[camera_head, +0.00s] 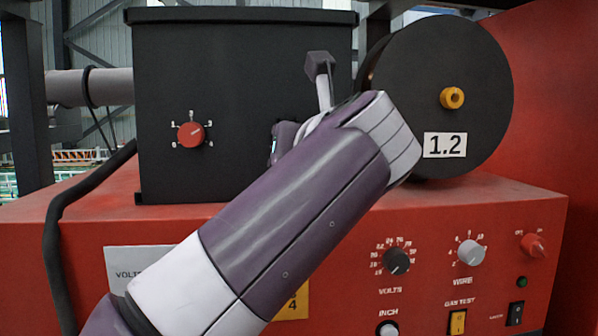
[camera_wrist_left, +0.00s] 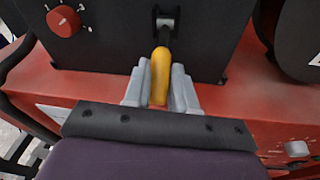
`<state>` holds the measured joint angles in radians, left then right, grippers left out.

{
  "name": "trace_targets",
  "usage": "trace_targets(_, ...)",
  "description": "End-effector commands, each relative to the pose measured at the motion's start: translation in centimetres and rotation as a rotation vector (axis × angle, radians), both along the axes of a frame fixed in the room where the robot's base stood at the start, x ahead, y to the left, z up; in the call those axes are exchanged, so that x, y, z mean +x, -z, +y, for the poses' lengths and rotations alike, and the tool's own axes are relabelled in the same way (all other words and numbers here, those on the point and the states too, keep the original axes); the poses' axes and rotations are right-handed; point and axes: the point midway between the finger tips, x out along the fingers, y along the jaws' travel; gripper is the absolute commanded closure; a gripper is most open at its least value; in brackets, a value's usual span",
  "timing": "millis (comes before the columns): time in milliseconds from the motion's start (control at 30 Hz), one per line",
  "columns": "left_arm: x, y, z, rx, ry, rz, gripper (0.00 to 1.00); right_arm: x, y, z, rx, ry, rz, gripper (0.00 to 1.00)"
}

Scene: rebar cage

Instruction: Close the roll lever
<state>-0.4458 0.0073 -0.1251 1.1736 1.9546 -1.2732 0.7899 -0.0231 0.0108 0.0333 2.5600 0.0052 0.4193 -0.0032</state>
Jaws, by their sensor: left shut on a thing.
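The roll lever has a yellow handle (camera_wrist_left: 160,78), seen in the left wrist view. It extends toward the camera from a dark bracket (camera_wrist_left: 166,18) on the face of the black box. My left gripper (camera_wrist_left: 161,92) is shut on the yellow handle, with one grey finger on each side. In the head view my left arm comes in from the lower left and reaches across the black box (camera_head: 240,60). It hides the handle and most of the gripper there. A dark block on a pale rod (camera_head: 319,66) shows above the arm. My right gripper is not in view.
A black wire spool (camera_head: 425,80) labelled 1.2 stands close to the right of my arm. The box has a red dial (camera_head: 191,134). Below is a red machine body (camera_head: 490,205) with knobs and switches. A black cable (camera_head: 70,215) hangs at left.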

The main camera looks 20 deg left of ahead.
Motion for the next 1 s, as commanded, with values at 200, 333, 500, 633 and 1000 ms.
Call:
trace_targets(200,0.5,1.3,-0.2,0.004,-0.004,0.020,1.00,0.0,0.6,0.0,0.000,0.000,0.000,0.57)
trace_targets(333,0.5,1.3,-0.2,0.005,-0.005,0.021,1.00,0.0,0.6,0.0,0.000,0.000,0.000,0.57)
trace_targets(500,0.5,1.4,-0.2,0.006,-0.004,0.021,0.62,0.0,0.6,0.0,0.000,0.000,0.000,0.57)
trace_targets(633,0.4,1.1,-0.1,0.006,-0.003,0.015,0.49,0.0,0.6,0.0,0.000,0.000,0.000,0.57)
trace_targets(1000,-1.2,0.6,-1.5,0.005,0.003,0.006,0.49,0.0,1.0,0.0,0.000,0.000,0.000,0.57)
